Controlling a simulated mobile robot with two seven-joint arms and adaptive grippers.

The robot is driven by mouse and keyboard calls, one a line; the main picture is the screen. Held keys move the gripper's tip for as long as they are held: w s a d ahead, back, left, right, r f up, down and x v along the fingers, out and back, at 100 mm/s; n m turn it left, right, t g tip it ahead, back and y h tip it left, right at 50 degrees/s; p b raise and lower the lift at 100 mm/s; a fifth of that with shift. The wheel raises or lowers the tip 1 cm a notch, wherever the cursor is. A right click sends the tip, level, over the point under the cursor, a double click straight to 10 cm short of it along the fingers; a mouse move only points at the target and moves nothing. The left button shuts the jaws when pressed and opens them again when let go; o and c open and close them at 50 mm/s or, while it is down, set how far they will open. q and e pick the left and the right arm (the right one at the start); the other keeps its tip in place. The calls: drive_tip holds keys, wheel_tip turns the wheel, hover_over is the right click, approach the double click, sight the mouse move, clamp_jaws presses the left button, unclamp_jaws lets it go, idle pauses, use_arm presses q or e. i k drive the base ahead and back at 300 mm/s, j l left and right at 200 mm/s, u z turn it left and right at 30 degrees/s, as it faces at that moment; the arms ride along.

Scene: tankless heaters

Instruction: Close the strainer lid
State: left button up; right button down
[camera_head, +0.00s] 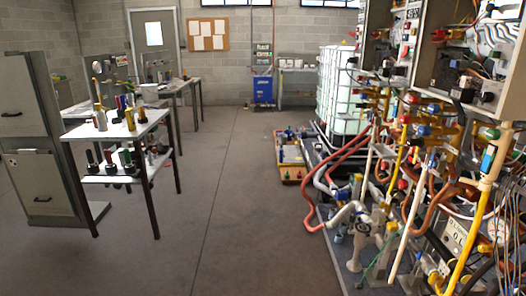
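I cannot pick out the strainer or its lid for certain. The heater rig (420,140) on the right carries many small brass, red, blue and green fittings, too small and crowded to tell apart. Grey pipework and fittings (378,215) stand low at the rig's near foot. Neither of my grippers shows in the head view.
A two-level table (118,133) with bottles and tools stands at the left, beside a grey cabinet (40,140). Red hoses (312,190) bulge onto the floor. A caged white tank (336,85) stands behind the rig. The middle floor (225,190) is clear.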

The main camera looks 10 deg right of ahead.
sight(382, 217)
drive_tip(key=i+z, duration=0.4)
drive_tip(key=i, duration=1.25)
